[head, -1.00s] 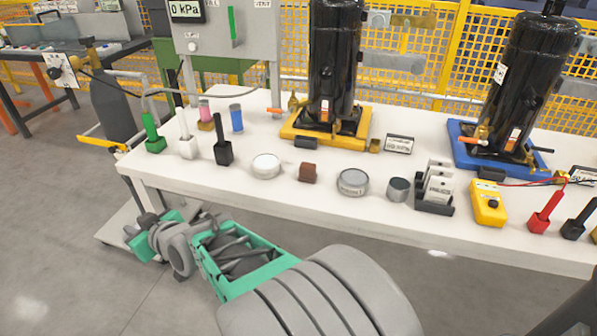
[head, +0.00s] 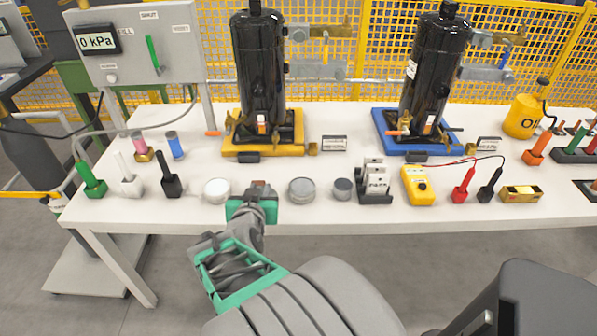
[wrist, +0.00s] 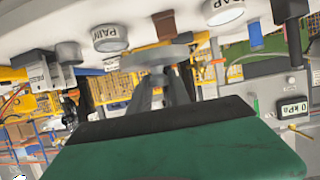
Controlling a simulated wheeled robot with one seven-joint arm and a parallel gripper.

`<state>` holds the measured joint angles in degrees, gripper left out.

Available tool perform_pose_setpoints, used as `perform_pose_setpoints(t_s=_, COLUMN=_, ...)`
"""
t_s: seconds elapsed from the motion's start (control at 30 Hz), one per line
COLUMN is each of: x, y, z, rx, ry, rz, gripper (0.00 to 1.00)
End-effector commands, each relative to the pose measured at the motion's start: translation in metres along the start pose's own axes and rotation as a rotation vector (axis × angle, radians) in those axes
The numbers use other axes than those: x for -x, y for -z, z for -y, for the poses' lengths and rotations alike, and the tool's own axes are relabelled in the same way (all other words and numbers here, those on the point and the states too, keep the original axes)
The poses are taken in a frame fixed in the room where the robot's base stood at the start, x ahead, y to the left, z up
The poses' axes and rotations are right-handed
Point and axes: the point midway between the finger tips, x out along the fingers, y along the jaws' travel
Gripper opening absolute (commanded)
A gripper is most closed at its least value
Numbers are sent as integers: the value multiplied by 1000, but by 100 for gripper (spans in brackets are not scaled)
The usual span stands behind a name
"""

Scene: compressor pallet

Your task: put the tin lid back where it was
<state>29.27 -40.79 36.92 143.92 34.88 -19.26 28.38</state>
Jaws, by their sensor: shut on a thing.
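My gripper (head: 254,200) is over the table's front edge, in front of a small brown block, between a white round tin (head: 217,190) and a grey round tin (head: 302,190). In the wrist view its two grey fingers (wrist: 162,78) are shut on a flat grey disc, the tin lid (wrist: 150,57), seen nearly edge-on. The lid cannot be made out in the head view. The wrist view shows the grey tin (wrist: 110,38) with partly readable lettering and the white tin (wrist: 223,10) on the other side. I cannot tell which tin is uncovered.
The brown block (head: 259,184) is just beyond my gripper. A small dark tin (head: 342,188), a card rack (head: 375,182) and a yellow meter (head: 418,186) stand to the right. A black-handled tool (head: 170,182) stands left. Compressors (head: 258,70) stand behind; table (head: 300,164) between is clear.

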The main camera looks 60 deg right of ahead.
Motion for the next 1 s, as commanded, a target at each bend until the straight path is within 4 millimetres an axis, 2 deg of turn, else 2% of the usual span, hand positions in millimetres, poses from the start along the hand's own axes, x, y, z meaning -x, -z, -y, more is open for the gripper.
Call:
perform_pose_setpoints(t_s=0.03, x=10, y=24, z=-27, rx=-33, ry=-79, rz=-3, gripper=0)
perform_pose_setpoints(t_s=0.1, x=18, y=36, z=-61, rx=-74, ry=-175, rz=-2, gripper=0)
perform_pose_setpoints(t_s=0.2, x=30, y=48, z=-93, rx=-114, ry=-272, rz=-2, gripper=0)
perform_pose_setpoints(t_s=0.3, x=35, y=53, z=-110, rx=-135, ry=-322, rz=-1, gripper=0)
perform_pose_setpoints(t_s=0.37, x=32, y=51, z=-114, rx=-139, ry=-334, rz=0, gripper=0)
perform_pose_setpoints(t_s=0.47, x=12, y=44, z=-115, rx=-140, ry=-340, rz=2, gripper=0)
perform_pose_setpoints(t_s=0.7, x=-64, y=41, z=-110, rx=-138, ry=-335, rz=3, gripper=0)
perform_pose_setpoints(t_s=0.8, x=-92, y=24, z=-109, rx=-136, ry=-334, rz=4, gripper=0)
perform_pose_setpoints(t_s=0.9, x=-112, y=17, z=-107, rx=-136, ry=-332, rz=2, gripper=0)
perform_pose_setpoints(t_s=1.0, x=-121, y=16, z=-107, rx=-137, ry=-332, rz=1, gripper=0)
